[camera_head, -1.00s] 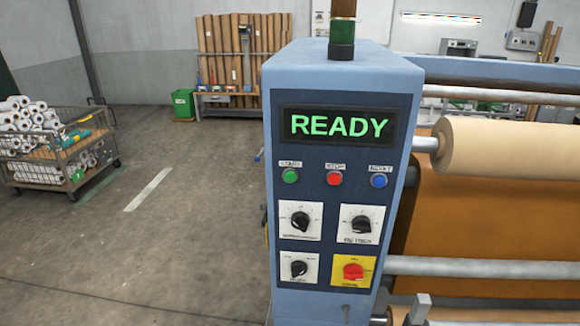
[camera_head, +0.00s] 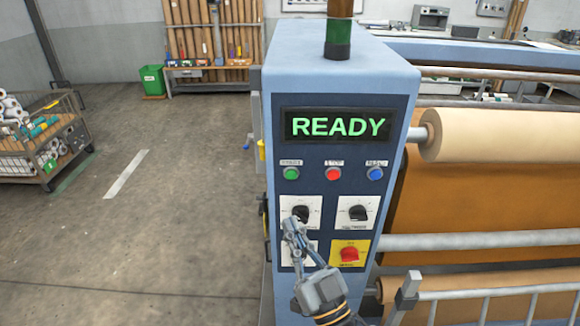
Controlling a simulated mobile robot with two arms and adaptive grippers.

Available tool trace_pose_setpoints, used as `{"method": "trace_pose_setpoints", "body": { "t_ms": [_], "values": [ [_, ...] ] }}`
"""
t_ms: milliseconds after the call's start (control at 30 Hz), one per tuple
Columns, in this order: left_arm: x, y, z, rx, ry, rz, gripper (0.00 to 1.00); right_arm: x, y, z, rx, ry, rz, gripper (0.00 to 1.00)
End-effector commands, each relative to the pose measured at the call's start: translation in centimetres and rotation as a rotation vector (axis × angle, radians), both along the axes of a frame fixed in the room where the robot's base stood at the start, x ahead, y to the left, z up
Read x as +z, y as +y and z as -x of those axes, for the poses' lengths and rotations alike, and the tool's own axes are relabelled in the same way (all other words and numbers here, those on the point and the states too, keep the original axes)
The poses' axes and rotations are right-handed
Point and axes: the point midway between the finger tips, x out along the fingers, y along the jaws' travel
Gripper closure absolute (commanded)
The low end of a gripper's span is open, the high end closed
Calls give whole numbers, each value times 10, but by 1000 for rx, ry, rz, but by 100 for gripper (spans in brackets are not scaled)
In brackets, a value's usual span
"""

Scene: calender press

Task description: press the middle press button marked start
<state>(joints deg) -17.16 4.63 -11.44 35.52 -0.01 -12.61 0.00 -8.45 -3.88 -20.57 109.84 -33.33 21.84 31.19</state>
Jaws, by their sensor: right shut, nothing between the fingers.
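The press control panel (camera_head: 313,235) faces me under a display (camera_head: 338,126) reading READY in green. Below it is a row of three buttons: green (camera_head: 291,174) at left, red (camera_head: 333,174) in the middle, blue (camera_head: 375,174) at right. The small label over the green one appears to read START; the one over the middle red one reads STOP. My right gripper (camera_head: 292,226) is shut and empty, in front of the left-hand dials and below the green button in the picture. I cannot tell whether it touches the panel. My left gripper is not in view.
Black dials (camera_head: 358,212) and a red knob on a yellow plate (camera_head: 349,253) lie below the buttons. A paper roll (camera_head: 490,137) and metal bars (camera_head: 480,240) are on the right. A wire cart (camera_head: 50,150) stands at far left, with open floor between.

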Motion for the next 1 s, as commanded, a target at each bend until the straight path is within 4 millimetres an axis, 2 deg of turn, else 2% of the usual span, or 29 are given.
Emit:
{"method": "trace_pose_setpoints", "body": {
  "t_ms": [33,100,200,633,767,1000],
  "values": [
    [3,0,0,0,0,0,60,13,0,3,4,-22,-7,100],
    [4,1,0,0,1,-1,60,22,0,6,9,-42,-12,100],
    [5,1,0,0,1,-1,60,29,1,9,12,-55,-16,100],
    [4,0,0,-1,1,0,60,29,0,6,12,-57,-17,100],
    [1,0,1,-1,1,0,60,28,0,-4,12,-59,-17,100],
    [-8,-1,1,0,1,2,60,27,1,-39,12,-59,-15,100]
  ]
}}
